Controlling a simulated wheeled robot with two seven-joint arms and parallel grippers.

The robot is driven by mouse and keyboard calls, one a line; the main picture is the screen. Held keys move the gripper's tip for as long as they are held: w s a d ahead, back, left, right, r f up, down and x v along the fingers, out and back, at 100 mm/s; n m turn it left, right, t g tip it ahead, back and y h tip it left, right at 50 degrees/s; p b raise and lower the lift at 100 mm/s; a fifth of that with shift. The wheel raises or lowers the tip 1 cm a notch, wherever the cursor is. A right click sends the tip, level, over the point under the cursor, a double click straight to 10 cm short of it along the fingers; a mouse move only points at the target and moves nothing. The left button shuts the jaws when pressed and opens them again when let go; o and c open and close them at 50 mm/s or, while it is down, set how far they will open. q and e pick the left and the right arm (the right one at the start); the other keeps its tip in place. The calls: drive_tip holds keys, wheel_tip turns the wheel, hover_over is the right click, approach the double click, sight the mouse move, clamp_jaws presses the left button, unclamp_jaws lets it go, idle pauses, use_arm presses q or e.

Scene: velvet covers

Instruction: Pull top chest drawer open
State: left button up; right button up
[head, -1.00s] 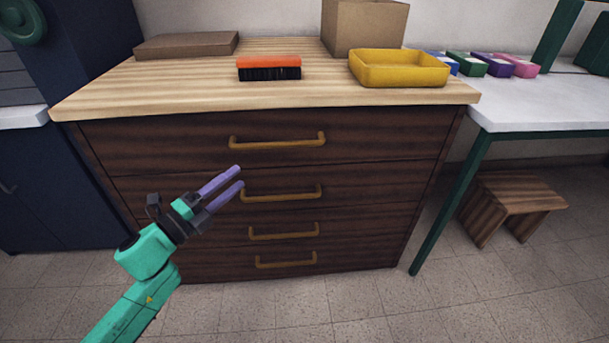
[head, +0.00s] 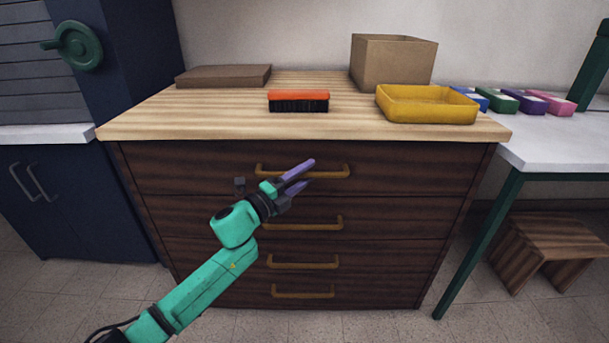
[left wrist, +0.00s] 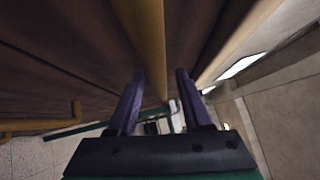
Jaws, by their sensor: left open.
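The wooden chest's top drawer (head: 200,165) is shut, flush with the drawers below it. Its yellow bar handle (head: 335,172) runs level across the front. My left gripper (head: 310,171) is open, its purple fingers in front of this handle and hiding part of it. In the left wrist view a yellow bar (left wrist: 151,45) runs between the two spread fingers (left wrist: 158,100); I cannot tell if either finger touches it. My right gripper is in neither view.
On the chest top stand an orange brush (head: 298,101), a yellow tray (head: 430,118), a cardboard box (head: 393,62) and a flat brown box (head: 223,76). A white table (head: 560,147) is at the right, with a wooden stool (head: 548,245) below. A dark blue cabinet (head: 90,215) stands left.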

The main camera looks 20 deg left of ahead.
use_arm(q)
clamp_jaws()
idle(1.4)
